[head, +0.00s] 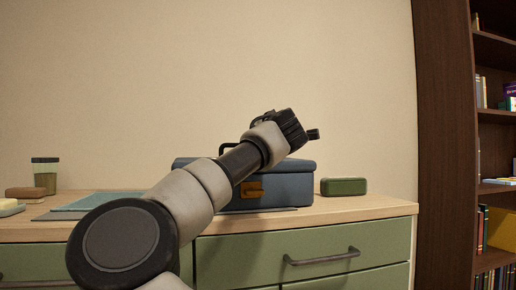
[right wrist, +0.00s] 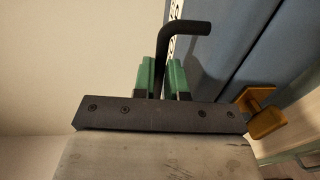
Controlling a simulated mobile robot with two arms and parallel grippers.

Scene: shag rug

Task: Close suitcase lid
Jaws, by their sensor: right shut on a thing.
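The blue suitcase (head: 290,186) sits on the dresser top with an orange latch (head: 252,189) on its front. It looks low and box-shaped; whether its lid is fully down I cannot tell. My right gripper (head: 294,128) is over the suitcase, and my forearm hides part of the top. In the right wrist view, the green fingers of my right gripper (right wrist: 162,80) are on either side of a bent black handle (right wrist: 187,29) and shut on it. The blue suitcase side (right wrist: 235,35) and orange latch (right wrist: 262,112) are at the right there. My left gripper is not in view.
A green case (head: 344,187) lies right of the suitcase. At the left are a glass jar (head: 45,176), a brown block (head: 25,193) and a teal sheet (head: 85,202). A dark bookshelf (head: 446,130) stands at the right. The wall above is clear.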

